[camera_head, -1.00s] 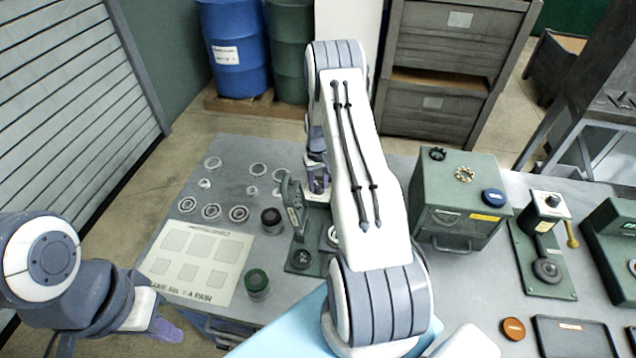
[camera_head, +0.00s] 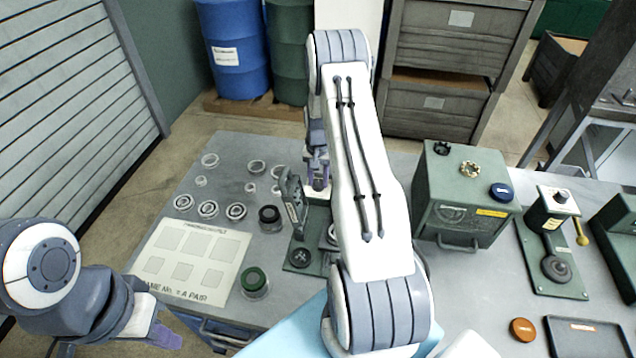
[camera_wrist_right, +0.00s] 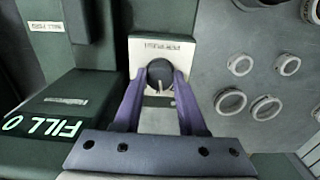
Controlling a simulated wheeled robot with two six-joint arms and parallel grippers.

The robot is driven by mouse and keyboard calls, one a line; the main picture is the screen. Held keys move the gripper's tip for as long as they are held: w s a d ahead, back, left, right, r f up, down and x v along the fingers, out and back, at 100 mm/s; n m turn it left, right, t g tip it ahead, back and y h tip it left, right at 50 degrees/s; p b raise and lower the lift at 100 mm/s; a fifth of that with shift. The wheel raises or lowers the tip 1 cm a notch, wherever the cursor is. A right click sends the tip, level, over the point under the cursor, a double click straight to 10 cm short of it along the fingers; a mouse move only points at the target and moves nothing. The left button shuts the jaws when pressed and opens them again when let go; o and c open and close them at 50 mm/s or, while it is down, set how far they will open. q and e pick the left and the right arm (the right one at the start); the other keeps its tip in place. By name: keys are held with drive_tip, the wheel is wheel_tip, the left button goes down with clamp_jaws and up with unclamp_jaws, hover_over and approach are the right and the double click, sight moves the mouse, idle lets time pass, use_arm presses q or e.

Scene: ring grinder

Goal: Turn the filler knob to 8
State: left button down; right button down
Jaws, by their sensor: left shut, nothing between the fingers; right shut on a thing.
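The filler knob (camera_wrist_right: 160,76) is a dark round knob with a light pointer line, on a pale labelled plate (camera_wrist_right: 145,48). In the right wrist view the purple fingers of my right gripper (camera_wrist_right: 160,88) are shut on the knob, one on each side. White "FILL 0" lettering (camera_wrist_right: 45,125) shows on the dark green filler body at the left. In the head view my right gripper (camera_head: 318,176) is beside the upright green plate (camera_head: 293,200), and my right arm hides much of that area. My left gripper (camera_head: 165,338) is shut and empty at the lower left.
Several metal rings (camera_head: 208,208) lie left of the filler on the grey table. A printed mat (camera_head: 195,262) and a green-topped jar (camera_head: 254,282) are nearer. A green box machine (camera_head: 465,200) and a lever station (camera_head: 553,235) stand to the right.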

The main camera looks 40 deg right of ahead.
drive_tip(key=shift+m+b, duration=0.4)
drive_tip(key=shift+m, duration=0.6)
drive_tip(key=shift+c, duration=2.3)
unclamp_jaws()
drive_tip(key=shift+r, duration=0.15)
